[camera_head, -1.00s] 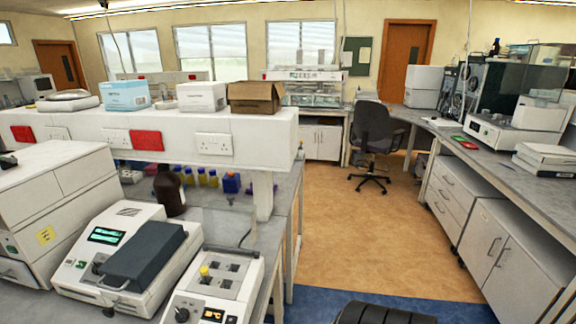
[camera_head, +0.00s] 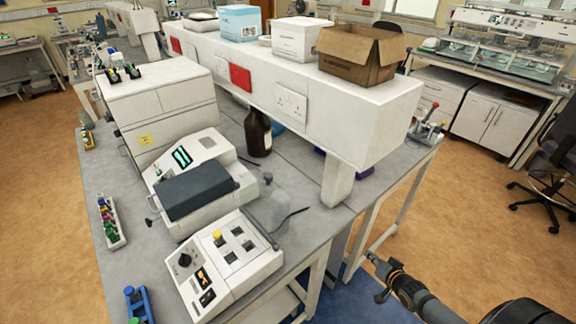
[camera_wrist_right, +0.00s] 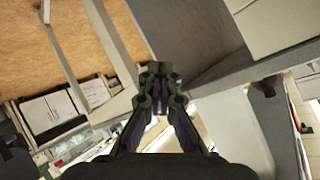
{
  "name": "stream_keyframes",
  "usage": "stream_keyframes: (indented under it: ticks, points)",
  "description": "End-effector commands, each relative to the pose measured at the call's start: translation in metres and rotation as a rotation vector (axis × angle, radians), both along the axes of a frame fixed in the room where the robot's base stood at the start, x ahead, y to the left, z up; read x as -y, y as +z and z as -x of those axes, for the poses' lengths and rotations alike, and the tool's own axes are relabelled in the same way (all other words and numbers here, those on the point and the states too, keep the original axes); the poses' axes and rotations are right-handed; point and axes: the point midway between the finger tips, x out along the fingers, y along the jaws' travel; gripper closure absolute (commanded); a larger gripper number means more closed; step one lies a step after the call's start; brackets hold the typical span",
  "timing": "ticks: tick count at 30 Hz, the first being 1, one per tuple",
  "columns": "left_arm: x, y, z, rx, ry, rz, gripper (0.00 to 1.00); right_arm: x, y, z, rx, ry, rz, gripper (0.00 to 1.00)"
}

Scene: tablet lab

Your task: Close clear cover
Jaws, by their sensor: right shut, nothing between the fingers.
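The small heating unit (camera_head: 200,294) stands at the near end of the bench in the head view, with a knob, orange readouts and several dark square slots. A yellow-capped tube (camera_head: 217,237) stands in one slot. The clear cover (camera_head: 266,218) is faint and see-through; it appears raised at the unit's far edge, leaving the slots uncovered. My right gripper (camera_head: 372,258) is shut and empty, off the bench to the right of the unit, apart from the cover. It also shows shut in the right wrist view (camera_wrist_right: 157,72). My left gripper is not in view.
A machine with a dark grey lid (camera_head: 195,187) stands beside the unit. A brown bottle (camera_head: 258,134) is behind it. A white shelf (camera_head: 345,118) with a leg stands on the bench to the right. Open floor lies right of the bench.

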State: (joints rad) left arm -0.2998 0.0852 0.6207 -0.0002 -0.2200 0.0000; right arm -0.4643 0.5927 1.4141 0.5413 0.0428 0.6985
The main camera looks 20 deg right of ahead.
Motion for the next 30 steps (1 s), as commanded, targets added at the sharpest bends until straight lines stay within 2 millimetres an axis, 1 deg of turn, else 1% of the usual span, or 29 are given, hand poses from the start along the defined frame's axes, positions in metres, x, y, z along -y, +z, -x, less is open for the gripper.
stream_keyframes:
  ticks: [1, 2, 3, 5, 6, 9, 10, 12, 14, 16, 20, 23, 27, 30]
  points:
    - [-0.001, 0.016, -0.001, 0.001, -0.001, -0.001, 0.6, -0.015, 0.074, -0.03, 0.119, 0.023, -0.108, 1.0]
    - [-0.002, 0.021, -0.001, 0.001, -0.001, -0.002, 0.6, -0.028, 0.11, -0.045, 0.18, 0.036, -0.19, 1.0]
    - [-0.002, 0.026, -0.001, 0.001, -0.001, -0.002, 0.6, -0.049, 0.154, -0.058, 0.245, 0.06, -0.302, 1.0]
    - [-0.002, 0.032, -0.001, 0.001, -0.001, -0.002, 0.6, -0.084, 0.213, -0.07, 0.313, 0.105, -0.47, 1.0]
    - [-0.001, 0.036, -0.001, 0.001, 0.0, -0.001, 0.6, -0.106, 0.245, -0.073, 0.338, 0.134, -0.574, 1.0]
    - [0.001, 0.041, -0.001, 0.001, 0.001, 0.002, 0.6, -0.153, 0.304, -0.071, 0.358, 0.196, -0.789, 1.0]
    - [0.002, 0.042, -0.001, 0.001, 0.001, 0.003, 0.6, -0.163, 0.315, -0.069, 0.356, 0.207, -0.838, 1.0]
    - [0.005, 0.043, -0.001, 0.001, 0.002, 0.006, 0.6, -0.18, 0.334, -0.065, 0.35, 0.227, -0.919, 1.0]
    - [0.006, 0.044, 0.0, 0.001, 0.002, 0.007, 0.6, -0.188, 0.341, -0.063, 0.345, 0.235, -0.956, 1.0]
    - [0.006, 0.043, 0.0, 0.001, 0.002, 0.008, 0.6, -0.191, 0.344, -0.062, 0.344, 0.238, -0.973, 1.0]
    - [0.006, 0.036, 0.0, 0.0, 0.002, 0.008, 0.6, -0.192, 0.341, -0.067, 0.349, 0.238, -0.972, 1.0]
    - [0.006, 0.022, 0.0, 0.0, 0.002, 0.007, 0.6, -0.196, 0.338, -0.078, 0.353, 0.239, -0.971, 1.0]
    - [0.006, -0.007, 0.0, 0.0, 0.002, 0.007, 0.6, -0.207, 0.334, -0.101, 0.359, 0.238, -0.973, 1.0]
    - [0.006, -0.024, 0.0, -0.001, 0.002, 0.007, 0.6, -0.214, 0.335, -0.118, 0.358, 0.237, -0.974, 1.0]
